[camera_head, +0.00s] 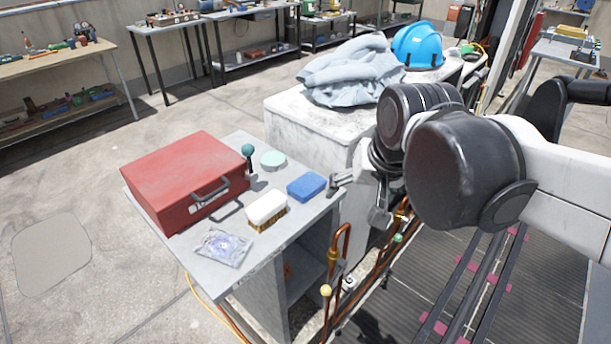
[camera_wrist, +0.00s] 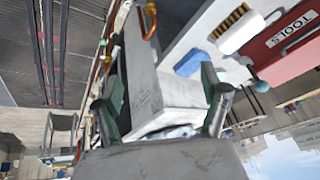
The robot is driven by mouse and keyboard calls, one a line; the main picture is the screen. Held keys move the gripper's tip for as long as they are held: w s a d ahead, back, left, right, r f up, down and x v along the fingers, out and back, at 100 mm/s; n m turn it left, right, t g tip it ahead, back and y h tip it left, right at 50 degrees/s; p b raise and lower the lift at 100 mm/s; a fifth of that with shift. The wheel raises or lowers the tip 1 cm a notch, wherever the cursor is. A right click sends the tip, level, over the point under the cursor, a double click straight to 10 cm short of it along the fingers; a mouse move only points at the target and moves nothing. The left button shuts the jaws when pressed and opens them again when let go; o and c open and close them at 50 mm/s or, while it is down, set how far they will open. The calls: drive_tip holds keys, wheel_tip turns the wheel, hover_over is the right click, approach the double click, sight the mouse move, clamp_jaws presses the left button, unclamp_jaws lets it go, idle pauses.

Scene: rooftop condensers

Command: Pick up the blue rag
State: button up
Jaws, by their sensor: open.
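The blue rag (camera_head: 306,187) looks like a small folded blue pad. It lies flat on the grey cart top (camera_head: 285,228), near its right edge. It also shows in the wrist view (camera_wrist: 192,62), above and beside the right finger. My gripper (camera_head: 357,202) is just right of the rag and the cart edge, and looks apart from the rag. In the wrist view my gripper (camera_wrist: 155,88) has its fingers spread, with nothing held between them.
A red toolbox (camera_head: 185,180), a brush (camera_head: 267,208), a clear plastic bag (camera_head: 222,247), a mint round tin (camera_head: 273,160) and a teal-knobbed tool (camera_head: 248,152) share the cart. A pale cloth (camera_head: 350,70) and blue hard hat (camera_head: 418,45) lie behind on a white unit. Copper pipes (camera_head: 340,250) stand right of the cart.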

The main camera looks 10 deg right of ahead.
drive_tip(key=w+a+r+m+g+p, duration=0.1)
drive_tip(key=w+r+m+g+p, duration=0.15)
drive_tip(key=w, duration=0.35)
drive_tip(key=w+a+r+m+g+p, duration=0.1)
drive_tip(key=w+a+m+p, duration=0.1)
drive_tip(key=w+p, duration=0.3)
drive_tip(key=m+g+p, duration=0.3)
drive_tip(key=m+p, duration=0.1)
approach(307, 183)
drive_tip(key=shift+t+y, duration=0.25)
drive_tip(key=shift+y, duration=0.15)
wheel_tip(307, 183, down, 4)
drive_tip(key=shift+a+f+p, duration=0.1)
drive_tip(key=shift+f+p, duration=0.1)
drive_tip(key=shift+p, duration=0.15)
drive_tip(key=shift+n, duration=0.25)
drive_tip(key=shift+s+f+p, duration=0.25)
drive_tip(key=shift+f, duration=1.1)
drive_tip(key=shift+s+f+p, duration=0.2)
drive_tip(key=shift+s+f, duration=0.05)
drive_tip(key=shift+f, duration=1.05)
drive_tip(key=c, duration=1.1)
drive_tip(key=shift+r, duration=0.1)
